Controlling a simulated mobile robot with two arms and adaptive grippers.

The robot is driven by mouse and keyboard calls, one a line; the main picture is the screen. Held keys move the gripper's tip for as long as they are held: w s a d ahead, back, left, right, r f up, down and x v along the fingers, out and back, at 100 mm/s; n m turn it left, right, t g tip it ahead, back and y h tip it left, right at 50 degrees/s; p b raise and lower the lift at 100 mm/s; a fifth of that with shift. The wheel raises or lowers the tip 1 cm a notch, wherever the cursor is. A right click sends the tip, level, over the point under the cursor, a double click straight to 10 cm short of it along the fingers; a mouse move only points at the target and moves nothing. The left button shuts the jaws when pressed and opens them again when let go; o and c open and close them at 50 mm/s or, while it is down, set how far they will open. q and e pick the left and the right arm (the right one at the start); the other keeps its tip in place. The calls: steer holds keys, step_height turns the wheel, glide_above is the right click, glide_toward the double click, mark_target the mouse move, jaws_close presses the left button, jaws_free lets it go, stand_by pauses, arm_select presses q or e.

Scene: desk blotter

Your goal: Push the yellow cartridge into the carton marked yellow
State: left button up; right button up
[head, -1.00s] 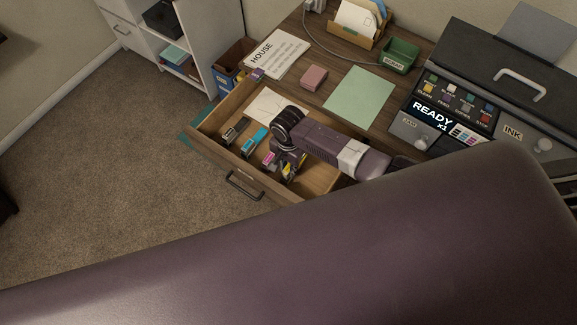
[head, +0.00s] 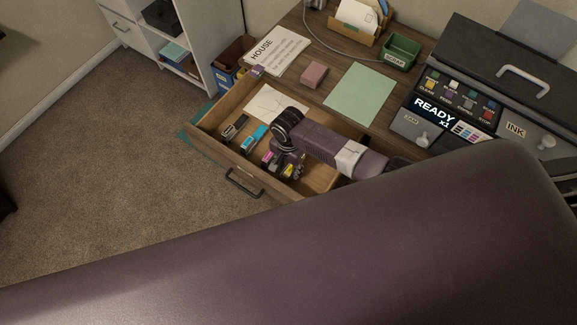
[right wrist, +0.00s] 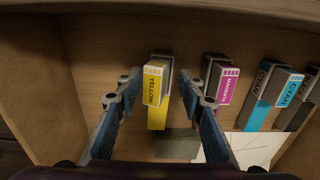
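The yellow cartridge (right wrist: 157,113) lies in the open drawer, its label facing up in the right wrist view. A grey carton (right wrist: 167,64) shows at its far end, partly hidden by the label block; I cannot tell how deep the cartridge sits in it. In the head view, yellow (head: 289,170) shows only in part under my right gripper (head: 287,165). In the right wrist view my right gripper (right wrist: 172,80) is open, one finger on each side of the yellow cartridge, with gaps between. My left gripper is not in view.
Magenta (right wrist: 228,87), cyan (right wrist: 265,100) and dark pieces stand to the right in the right wrist view, the magenta one close to my right finger. The drawer front (head: 215,160) and walls bound the space. A white paper (head: 275,104) lies in the drawer.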

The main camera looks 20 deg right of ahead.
mark_target(289, 167)
steer(key=shift+r, duration=0.1)
step_height(289, 167, up, 12)
stand_by(0.6)
steer(key=shift+f, duration=0.2)
stand_by(0.6)
